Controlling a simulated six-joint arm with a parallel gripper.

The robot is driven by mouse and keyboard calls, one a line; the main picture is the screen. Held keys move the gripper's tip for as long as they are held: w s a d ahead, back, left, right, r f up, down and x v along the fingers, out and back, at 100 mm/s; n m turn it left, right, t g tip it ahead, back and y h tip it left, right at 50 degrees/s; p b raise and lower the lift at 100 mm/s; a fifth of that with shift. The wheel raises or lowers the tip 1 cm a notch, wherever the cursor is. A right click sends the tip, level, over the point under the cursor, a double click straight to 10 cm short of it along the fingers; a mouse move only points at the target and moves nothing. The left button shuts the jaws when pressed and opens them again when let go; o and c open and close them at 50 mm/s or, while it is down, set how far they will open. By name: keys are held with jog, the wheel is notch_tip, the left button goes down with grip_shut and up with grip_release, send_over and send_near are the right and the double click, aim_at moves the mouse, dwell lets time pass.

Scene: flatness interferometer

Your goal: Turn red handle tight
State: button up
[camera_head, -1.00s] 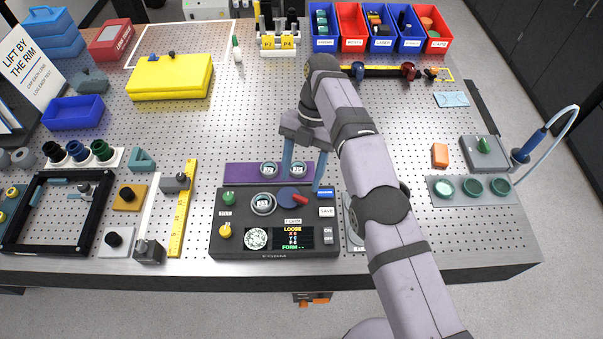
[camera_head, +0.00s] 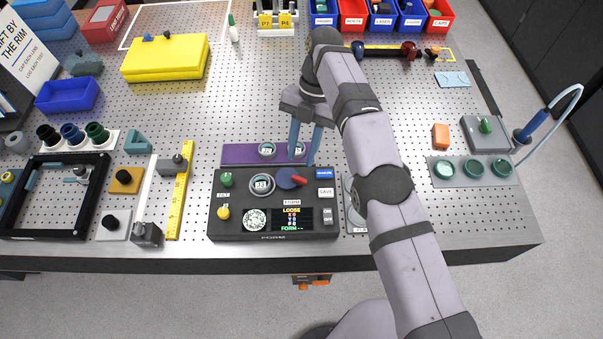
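The red handle (camera_head: 299,181) sticks out to the right from a round blue knob (camera_head: 285,178) on the dark control panel (camera_head: 224,239).
A purple strip (camera_head: 235,154) with round dials lies just behind the panel. A green knob (camera_head: 226,180) and yellow knob (camera_head: 223,212) are on the panel's left. A yellow ruler (camera_head: 180,205) lies further left. My arm covers the area to the right.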

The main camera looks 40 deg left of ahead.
notch_tip(320, 180, up, 4)
jog(key=w+t+y+b, duration=0.2)
jog(key=b, duration=0.8)
jog(key=s+d+r+m+y+b, duration=0.1)
jog(key=s+d+m+y+b, duration=0.15)
jog(key=d+b, duration=0.6)
jog(key=m+y+b, duration=0.1)
jog(key=m+b, duration=0.1)
jog(key=m, duration=1.3)
send_near(299, 178)
jog(key=shift+s+a+f+m+t, duration=0.1)
jog(key=shift+s+f+m+t, duration=0.15)
jog(key=shift+f+t, duration=0.1)
jog(key=shift+p+x, duration=0.5)
jog(key=shift+x, duration=3.15)
